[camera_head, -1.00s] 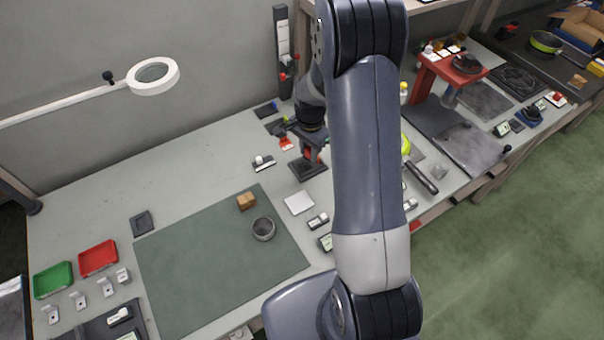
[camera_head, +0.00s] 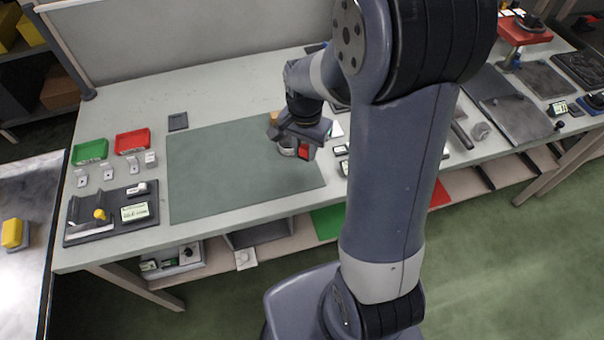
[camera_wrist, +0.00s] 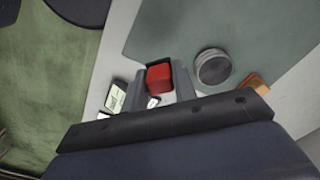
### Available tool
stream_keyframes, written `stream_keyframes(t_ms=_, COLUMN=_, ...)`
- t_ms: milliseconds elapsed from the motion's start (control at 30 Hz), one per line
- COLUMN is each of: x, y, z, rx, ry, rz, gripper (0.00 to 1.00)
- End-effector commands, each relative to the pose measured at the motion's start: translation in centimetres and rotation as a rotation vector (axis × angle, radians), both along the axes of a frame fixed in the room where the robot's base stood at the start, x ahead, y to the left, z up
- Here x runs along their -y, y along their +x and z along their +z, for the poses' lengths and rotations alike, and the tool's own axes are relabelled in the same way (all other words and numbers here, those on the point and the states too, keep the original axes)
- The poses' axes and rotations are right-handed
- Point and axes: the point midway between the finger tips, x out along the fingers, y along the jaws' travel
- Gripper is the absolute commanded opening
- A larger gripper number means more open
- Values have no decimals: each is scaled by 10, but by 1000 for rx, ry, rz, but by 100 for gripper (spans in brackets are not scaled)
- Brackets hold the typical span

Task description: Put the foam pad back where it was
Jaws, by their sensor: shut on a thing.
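My gripper (camera_head: 304,146) is above the right part of the green-grey mat (camera_head: 225,180), next to the round metal cup (camera_head: 287,151). In the wrist view, its two grey fingers (camera_wrist: 160,88) are shut on a red block (camera_wrist: 158,76). This red block may be the foam pad; I cannot tell for sure. The cup (camera_wrist: 213,68) stands apart from the fingers, to their right. A dark square pad (camera_head: 178,121) lies flat on the bench at the mat's far left corner.
A wooden block (camera_wrist: 255,83) is beside the cup. A green tray (camera_head: 90,151), a red tray (camera_head: 132,141) and small white holders stand left of the mat. A dark board (camera_head: 112,213) lies at front left. The mat's left and middle are clear.

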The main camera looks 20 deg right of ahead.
Motion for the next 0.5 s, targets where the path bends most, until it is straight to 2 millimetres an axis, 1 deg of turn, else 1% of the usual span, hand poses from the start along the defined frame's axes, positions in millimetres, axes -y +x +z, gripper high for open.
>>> stream_keyframes(t_ms=33, x=0, y=-1, z=-10, rx=-6, ry=0, rz=0, gripper=5)
stream_keyframes(t_ms=100, x=0, y=-1, z=-21, rx=-4, ry=0, rz=0, gripper=5)
stream_keyframes(t_ms=267, x=0, y=0, z=-34, rx=-3, ry=0, rz=-1, gripper=5)
stream_keyframes(t_ms=400, x=0, y=0, z=-54, rx=-4, ry=0, rz=-1, gripper=5)
stream_keyframes(t_ms=500, x=0, y=0, z=-64, rx=-3, ry=0, rz=-1, gripper=5)
